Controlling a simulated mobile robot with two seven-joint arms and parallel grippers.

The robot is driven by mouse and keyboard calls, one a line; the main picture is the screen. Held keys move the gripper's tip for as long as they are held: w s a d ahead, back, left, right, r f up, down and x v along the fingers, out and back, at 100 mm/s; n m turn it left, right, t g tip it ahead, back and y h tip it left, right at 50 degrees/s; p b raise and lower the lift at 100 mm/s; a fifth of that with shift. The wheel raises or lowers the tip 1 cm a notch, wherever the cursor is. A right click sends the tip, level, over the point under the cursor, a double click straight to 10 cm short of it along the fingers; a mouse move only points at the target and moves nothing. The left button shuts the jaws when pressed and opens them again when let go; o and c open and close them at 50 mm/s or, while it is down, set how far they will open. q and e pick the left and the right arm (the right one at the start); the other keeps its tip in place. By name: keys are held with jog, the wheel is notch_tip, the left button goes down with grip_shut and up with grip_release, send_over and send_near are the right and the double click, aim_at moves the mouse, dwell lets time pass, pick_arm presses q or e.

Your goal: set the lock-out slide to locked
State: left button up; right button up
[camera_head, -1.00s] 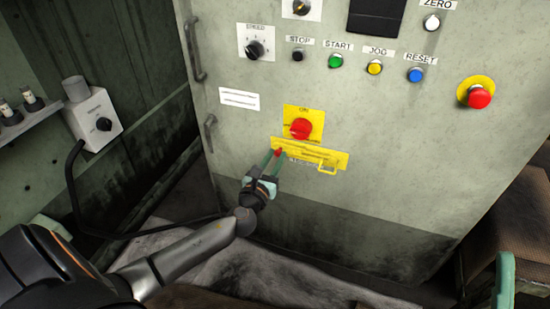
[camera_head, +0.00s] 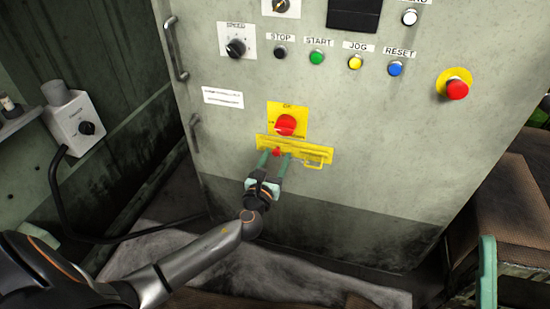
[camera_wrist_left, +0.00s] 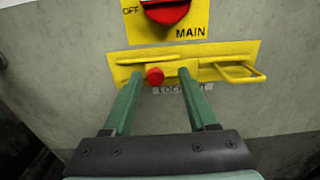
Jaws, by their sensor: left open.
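The lock-out slide is a yellow plate (camera_head: 258,143) on the front of the grey cabinet, below the red main switch (camera_head: 285,124). Its small red knob (camera_head: 276,152) sits toward the left of the plate, and a yellow hasp loop (camera_head: 314,165) sticks out at the right. My left gripper (camera_head: 275,158) is open, with one finger on each side of the red knob. In the left wrist view the knob (camera_wrist_left: 155,76) shows between the green fingertips, closer to the left one. The label below the slide is partly hidden by the right finger.
Above are a speed dial (camera_head: 236,48), a row of push buttons and a red emergency stop (camera_head: 457,89) at the right. Two door handles (camera_head: 175,48) stand out on the cabinet's left edge. The panel right of the slide is clear.

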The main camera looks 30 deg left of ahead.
pick_arm(q)
jog(key=p+v, duration=0.2)
jog(key=v, duration=1)
jog(key=shift+s, duration=0.25)
jog(key=shift+d, duration=0.1)
